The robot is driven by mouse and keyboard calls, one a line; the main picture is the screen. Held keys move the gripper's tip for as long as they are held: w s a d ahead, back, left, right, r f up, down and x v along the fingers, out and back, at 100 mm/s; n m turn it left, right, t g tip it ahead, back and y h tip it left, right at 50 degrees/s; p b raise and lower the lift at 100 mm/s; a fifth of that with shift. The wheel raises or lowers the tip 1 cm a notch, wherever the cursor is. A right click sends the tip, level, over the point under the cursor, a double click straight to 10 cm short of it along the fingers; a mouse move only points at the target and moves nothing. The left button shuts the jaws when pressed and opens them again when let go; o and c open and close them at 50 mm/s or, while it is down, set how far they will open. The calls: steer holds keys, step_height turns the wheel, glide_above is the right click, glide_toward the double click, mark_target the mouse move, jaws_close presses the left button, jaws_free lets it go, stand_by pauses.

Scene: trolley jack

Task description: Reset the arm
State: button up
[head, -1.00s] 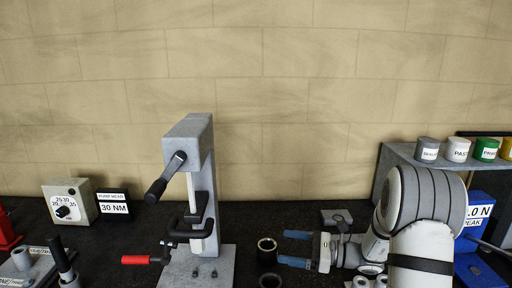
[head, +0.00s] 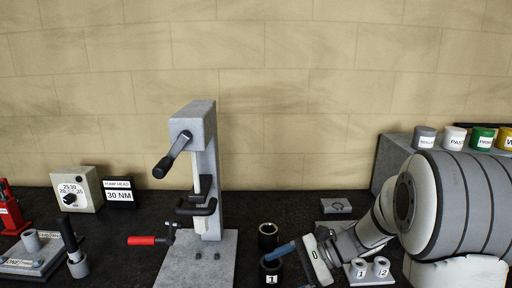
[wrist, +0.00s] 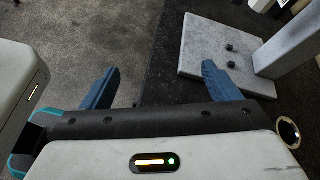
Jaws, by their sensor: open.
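My gripper (wrist: 160,85) is open and empty, with its two blue fingers spread apart in the wrist view. In the head view my gripper (head: 281,251) is low over the bench, right of the grey press stand (head: 205,170), and one blue finger shows clearly. The finger appears just above a black cup marked 1 (head: 271,274); I cannot tell whether they touch. In the wrist view the stand's grey base plate (wrist: 205,62) lies beyond the right finger. A dark round cup (wrist: 288,132) is close at the gripper's right side.
A second black cup (head: 268,236) stands behind the first. A block with posts 1 and 2 (head: 371,270) is beside my wrist. A grey shelf (head: 396,150) carries labelled pots at right. Grey floor (wrist: 60,30) shows past the bench edge.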

steer(key=s+d+f+n+t+h+b, duration=0.1)
steer(key=s+d+f+n+h+b, duration=0.1)
steer(key=s+n+h, duration=0.4)
steer(key=s+d+f+n+t+h+b, duration=0.2)
steer(key=s+d+n+h+b, duration=0.2)
steer(key=s+d+n+h, duration=0.2)
steer(key=shift+s+d+f+n+h, duration=0.4)
steer(key=shift+s+n, duration=0.4)
steer(key=shift+s, duration=0.45)
